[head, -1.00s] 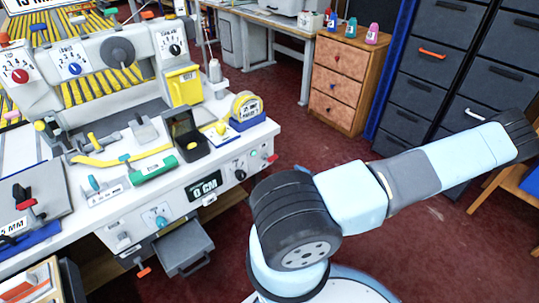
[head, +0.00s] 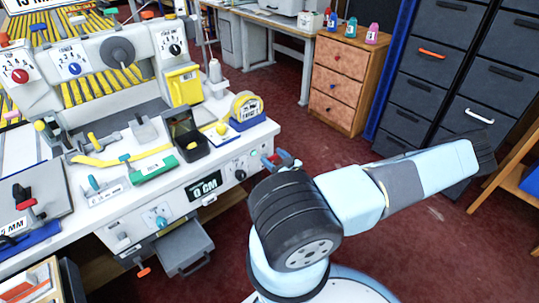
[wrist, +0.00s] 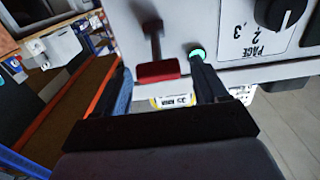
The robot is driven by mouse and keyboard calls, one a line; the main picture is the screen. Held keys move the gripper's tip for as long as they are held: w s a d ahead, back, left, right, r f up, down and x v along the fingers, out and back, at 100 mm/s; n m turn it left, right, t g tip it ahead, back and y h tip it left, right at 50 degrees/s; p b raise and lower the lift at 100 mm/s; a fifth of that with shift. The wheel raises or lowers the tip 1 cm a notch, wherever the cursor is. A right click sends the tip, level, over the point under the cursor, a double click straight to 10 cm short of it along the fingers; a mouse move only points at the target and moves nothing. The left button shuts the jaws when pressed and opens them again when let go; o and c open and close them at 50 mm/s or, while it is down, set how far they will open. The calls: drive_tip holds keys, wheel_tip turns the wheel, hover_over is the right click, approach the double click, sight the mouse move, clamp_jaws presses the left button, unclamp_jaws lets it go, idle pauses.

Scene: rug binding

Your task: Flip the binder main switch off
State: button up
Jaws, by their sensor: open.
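A red-handled lever on a dark stem (wrist: 158,71), which looks like the main switch, sticks out of the pale machine panel in the wrist view. My gripper (wrist: 160,82) is open, its two dark fingers on either side of the lever with gaps showing. The right finger's tip is close to a glowing green button (wrist: 196,53); I cannot tell if they touch. In the head view, my gripper (head: 284,160) is at the right end of the white binder bench (head: 120,225), small and partly hidden by my arm. I cannot tell the switch's on or off position.
A tape roll (head: 246,107) and an open black box (head: 187,135) stand on the bench top. Red floor lies clear between the bench and the drawer cabinet (head: 340,85).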

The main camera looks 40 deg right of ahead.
drive_tip(key=shift+w, duration=1.4)
drive_tip(key=c, duration=1)
drive_tip(key=shift+o, duration=0.2)
